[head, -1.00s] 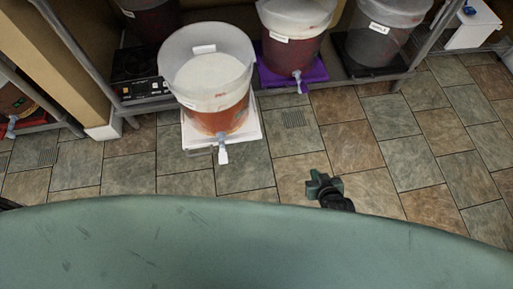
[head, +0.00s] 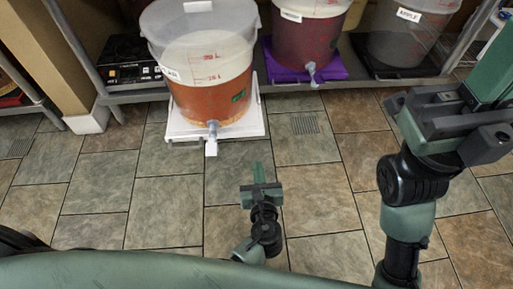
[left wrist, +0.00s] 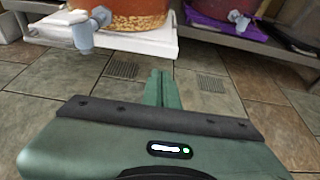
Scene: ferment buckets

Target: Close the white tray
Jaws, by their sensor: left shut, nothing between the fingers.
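The white tray (head: 255,128) sticks out from the low shelf over the floor. A clear bucket of orange-red liquid (head: 215,98) stands on it, its pale spigot (head: 212,136) hanging over the front edge. The tray's front edge also shows in the left wrist view (left wrist: 152,46). My left gripper (head: 258,168) is shut and empty, in front of the tray and to the right of the spigot, apart from both. Its closed fingers show in the left wrist view (left wrist: 161,88). My right gripper (head: 480,85) is at the right of the head view; its fingertips are not clear.
A purple tray (head: 330,73) with a red bucket (head: 307,38) and a dark tray with a grey bucket (head: 400,38) sit on the shelf to the right. A shelf post (head: 75,45) stands left. The tiled floor ahead is clear.

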